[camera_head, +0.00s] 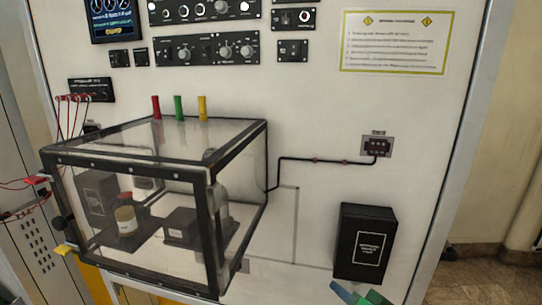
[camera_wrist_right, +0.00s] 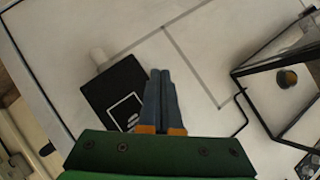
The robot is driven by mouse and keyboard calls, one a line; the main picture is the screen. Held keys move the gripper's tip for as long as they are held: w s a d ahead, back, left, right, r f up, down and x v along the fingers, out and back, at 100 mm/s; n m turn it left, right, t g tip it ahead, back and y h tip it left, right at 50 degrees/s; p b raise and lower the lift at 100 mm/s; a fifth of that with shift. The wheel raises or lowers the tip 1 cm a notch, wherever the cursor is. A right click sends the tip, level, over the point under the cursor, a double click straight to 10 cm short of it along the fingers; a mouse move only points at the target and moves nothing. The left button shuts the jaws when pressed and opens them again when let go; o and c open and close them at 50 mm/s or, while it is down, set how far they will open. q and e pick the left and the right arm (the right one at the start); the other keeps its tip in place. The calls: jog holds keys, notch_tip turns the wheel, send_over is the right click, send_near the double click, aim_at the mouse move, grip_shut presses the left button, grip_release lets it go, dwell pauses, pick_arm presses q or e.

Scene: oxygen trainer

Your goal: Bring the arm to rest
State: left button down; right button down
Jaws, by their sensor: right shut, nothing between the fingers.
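My right gripper (camera_head: 345,292) shows at the bottom edge of the head view, just below the black box (camera_head: 364,243) on the panel. Only its blue fingers and part of its green body are in that view. In the right wrist view, the blue fingers of my right gripper (camera_wrist_right: 160,75) lie together, shut with nothing between them. There the black box (camera_wrist_right: 110,95) appears behind and to the left of the fingers; I cannot tell how far apart they are. My left gripper is not in view.
A clear, black-framed case (camera_head: 155,165) juts from the white panel (camera_head: 320,110) on the left, with a small jar (camera_head: 126,220) inside. A black line runs from it to a socket (camera_head: 377,146). Red leads (camera_head: 72,115) hang at far left. The panel between case and black box is mostly bare.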

jog(key=s+d+f+n+g+h, duration=0.1)
jog(key=s+f+n+g, duration=0.3)
jog(key=s+f, duration=0.65)
jog(key=s+d+f+n+g+h, duration=0.15)
jog(key=s+f+n+g, duration=0.45)
jog(key=s, duration=0.8)
jog(key=s+f+m, duration=0.2)
jog(key=s+f, duration=0.1)
jog(key=f, duration=1.6)
jog(key=s+d+f+g, duration=0.1)
jog(key=s+d+f, duration=0.1)
jog(key=s+f, duration=0.7)
jog(key=s, duration=0.2)
jog(key=shift+s+f+n, duration=0.2)
jog(key=shift+s+n, duration=0.1)
jog(key=shift+s, duration=0.05)
